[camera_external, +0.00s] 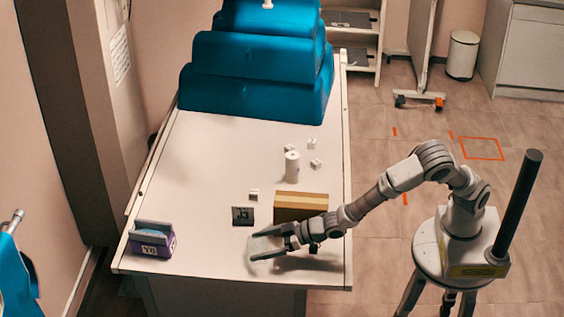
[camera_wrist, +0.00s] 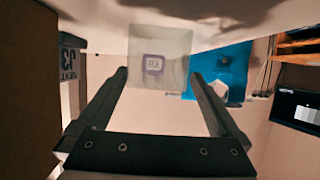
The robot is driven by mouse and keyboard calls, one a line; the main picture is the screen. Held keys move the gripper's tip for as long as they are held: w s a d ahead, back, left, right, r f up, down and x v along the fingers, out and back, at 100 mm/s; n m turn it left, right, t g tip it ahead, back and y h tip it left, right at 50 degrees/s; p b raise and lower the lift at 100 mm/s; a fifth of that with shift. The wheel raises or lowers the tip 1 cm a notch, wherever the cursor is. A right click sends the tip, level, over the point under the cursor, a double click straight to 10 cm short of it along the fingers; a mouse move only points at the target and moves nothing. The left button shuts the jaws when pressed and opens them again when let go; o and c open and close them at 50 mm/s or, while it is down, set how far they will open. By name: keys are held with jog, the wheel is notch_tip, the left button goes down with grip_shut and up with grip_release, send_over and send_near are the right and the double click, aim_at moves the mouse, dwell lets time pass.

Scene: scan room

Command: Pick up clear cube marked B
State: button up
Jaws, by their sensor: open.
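The clear cube (camera_wrist: 160,45) is see-through, with a small dark-framed mark on its face that is too blurred to read surely. In the wrist view it lies straight ahead, between and just past the fingertips of my gripper (camera_wrist: 158,76). In the external view the pale cube (camera_external: 263,244) sits on the table near its front edge. My open gripper (camera_external: 254,246) is low over the table there, with a finger on either side of the cube. I cannot tell whether the fingers touch it.
A brown box (camera_external: 301,205) stands close behind my gripper, and a dark block marked J3 (camera_external: 243,216) is beside it. A purple box (camera_external: 152,239) is at the left. A white bottle (camera_external: 292,166) and small white blocks stand farther back, before a blue cushion (camera_external: 255,95).

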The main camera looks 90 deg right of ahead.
aim_at(248, 248)
jog(key=x, duration=0.4)
jog(key=shift+d+f, duration=0.1)
jog(key=shift+d, duration=0.1)
jog(key=shift+w, duration=0.1)
jog(key=c, duration=1.6)
